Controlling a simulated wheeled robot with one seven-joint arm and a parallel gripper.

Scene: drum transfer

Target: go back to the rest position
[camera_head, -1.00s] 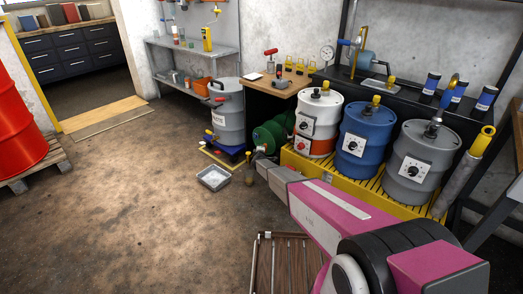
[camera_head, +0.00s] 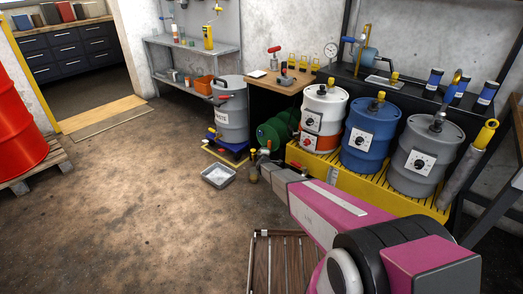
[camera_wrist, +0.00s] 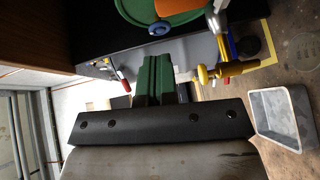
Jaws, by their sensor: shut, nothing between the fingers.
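My gripper (camera_wrist: 153,72) shows in the wrist view as two green-faced fingers close together beyond a black bolted bar. It is shut and holds nothing. In the head view my magenta arm reaches from the lower right toward the floor between the grey waste drum (camera_head: 231,117) and the yellow drum platform (camera_head: 350,183). The fingertips are too small to make out clearly there. In the wrist view a yellow valve fitting (camera_wrist: 215,70) lies just right of the fingers, apart from them in the picture; the depth between them is unclear.
A grey tray (camera_head: 218,176) lies on the floor near the arm's end and also shows in the wrist view (camera_wrist: 281,117). White, blue and grey drums stand on the platform. Open floor lies to the left.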

